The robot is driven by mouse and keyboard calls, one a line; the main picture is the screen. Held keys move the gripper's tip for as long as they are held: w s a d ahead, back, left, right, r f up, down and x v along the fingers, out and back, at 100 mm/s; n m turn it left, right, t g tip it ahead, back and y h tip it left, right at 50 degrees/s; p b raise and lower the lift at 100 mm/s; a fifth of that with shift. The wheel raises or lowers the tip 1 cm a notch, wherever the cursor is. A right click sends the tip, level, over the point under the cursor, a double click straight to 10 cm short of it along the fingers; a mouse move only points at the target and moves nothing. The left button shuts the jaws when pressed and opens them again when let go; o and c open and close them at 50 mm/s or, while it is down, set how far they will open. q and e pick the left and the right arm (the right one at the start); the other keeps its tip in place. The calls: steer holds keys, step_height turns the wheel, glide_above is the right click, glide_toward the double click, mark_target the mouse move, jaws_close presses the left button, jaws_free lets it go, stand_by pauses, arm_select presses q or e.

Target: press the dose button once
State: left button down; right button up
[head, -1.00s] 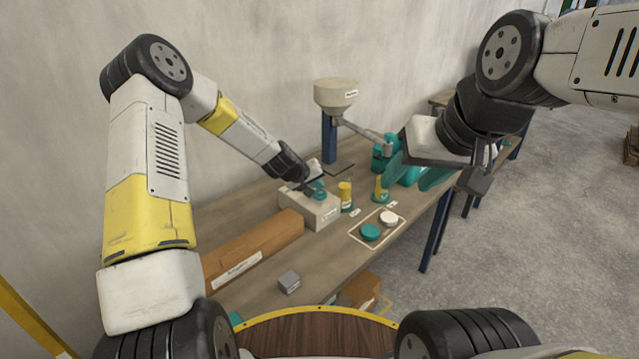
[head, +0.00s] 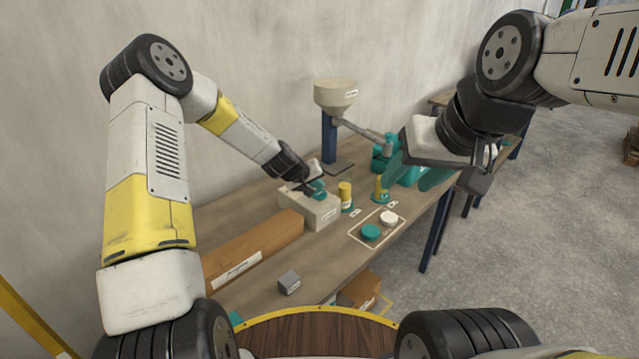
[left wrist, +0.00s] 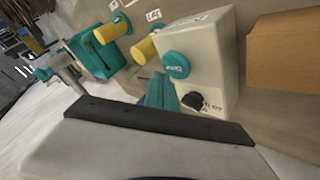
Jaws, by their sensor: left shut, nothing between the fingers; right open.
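The dispenser box (head: 318,216) is a beige block on the bench. In the left wrist view it (left wrist: 215,50) carries the dose button (left wrist: 176,65), a round teal cap with white lettering, and a small black knob (left wrist: 193,101). My left gripper (head: 318,189) is over the top of the box, shut and empty. Its teal fingers also show in the left wrist view (left wrist: 162,92), close beside the button. I cannot tell whether they touch it. In the head view the gripper hides most of the button. My right gripper (head: 414,176) is open and empty above the bench's right side.
Yellow-and-teal pieces (head: 345,195) stand right of the box. A marked tray area (head: 374,238) holds a teal disc (head: 370,232) and a white disc (head: 388,217). A hopper (head: 335,95) stands behind. A brown carton (head: 255,250) and grey block (head: 289,282) lie in front.

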mark_target(318, 195)
arm_select(q)
steer(key=shift+f, duration=0.1)
stand_by(0.6)
steer(key=shift+f, duration=0.3)
steer(key=shift+f, duration=0.55)
stand_by(0.8)
steer(key=shift+r, duration=0.95)
steer(key=shift+r, duration=2.5)
steer(key=shift+r, duration=0.1)
